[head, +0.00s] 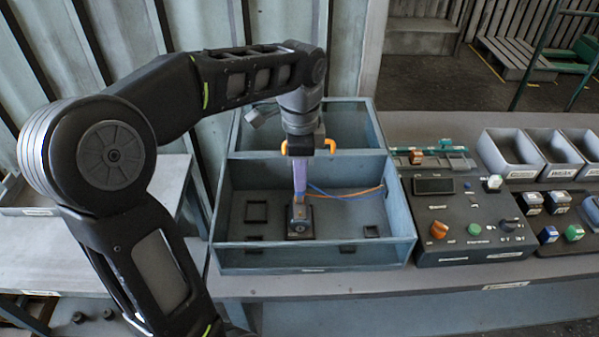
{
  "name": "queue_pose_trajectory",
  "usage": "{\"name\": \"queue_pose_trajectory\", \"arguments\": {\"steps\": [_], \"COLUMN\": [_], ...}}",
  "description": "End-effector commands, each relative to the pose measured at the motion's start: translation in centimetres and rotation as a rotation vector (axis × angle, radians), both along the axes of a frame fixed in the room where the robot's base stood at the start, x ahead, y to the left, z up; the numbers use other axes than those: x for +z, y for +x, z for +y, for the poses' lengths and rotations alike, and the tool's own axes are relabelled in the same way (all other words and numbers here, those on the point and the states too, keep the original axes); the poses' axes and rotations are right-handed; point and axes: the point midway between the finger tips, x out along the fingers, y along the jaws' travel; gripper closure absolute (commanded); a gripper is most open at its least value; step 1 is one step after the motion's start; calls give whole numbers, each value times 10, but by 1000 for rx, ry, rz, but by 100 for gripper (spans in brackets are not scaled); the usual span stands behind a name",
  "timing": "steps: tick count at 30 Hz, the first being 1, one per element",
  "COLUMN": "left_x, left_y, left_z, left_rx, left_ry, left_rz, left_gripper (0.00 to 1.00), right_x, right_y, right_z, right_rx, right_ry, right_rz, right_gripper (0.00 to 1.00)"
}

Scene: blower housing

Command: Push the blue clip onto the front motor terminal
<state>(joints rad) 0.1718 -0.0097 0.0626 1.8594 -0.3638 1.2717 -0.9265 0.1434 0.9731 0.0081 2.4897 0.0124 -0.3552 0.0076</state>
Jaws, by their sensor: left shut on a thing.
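My left gripper (299,194) reaches straight down into the front compartment of the blue-grey housing (232,258). Its fingers are shut, and a blue wire (335,195) runs to their tips, where the blue clip is held but too small to make out. The small motor (299,222) stands on a dark base on the compartment floor, right below the fingertips. Whether the clip touches the front motor terminal cannot be told, as the fingers cover that spot. My right gripper is not in view.
An orange wire (365,191) runs from the housing's right wall towards the motor. Dark square frames (257,212) lie on the compartment floor. A control panel (465,220) stands close on the right, with grey bins (512,155) beyond it. A divider separates the rear compartment.

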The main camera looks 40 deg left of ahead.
Motion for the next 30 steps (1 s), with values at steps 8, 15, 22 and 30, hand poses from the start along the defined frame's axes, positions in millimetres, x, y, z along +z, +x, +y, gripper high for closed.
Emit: {"name": "queue_pose_trajectory", "arguments": {"steps": [8,15,22,30], "left_x": [-15,-40,-56,-58], "left_y": [0,0,0,0], "left_z": [0,0,0,0], "left_rx": [1,1,1,1], "left_ry": [0,0,-1,0], "left_rz": [0,0,1,0], "left_gripper": [100,100,100,100], "right_x": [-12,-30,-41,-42], "right_y": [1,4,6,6], "right_z": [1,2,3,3], "right_rx": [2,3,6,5], "right_ry": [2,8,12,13], "right_rz": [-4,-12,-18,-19], "right_gripper": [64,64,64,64]}}
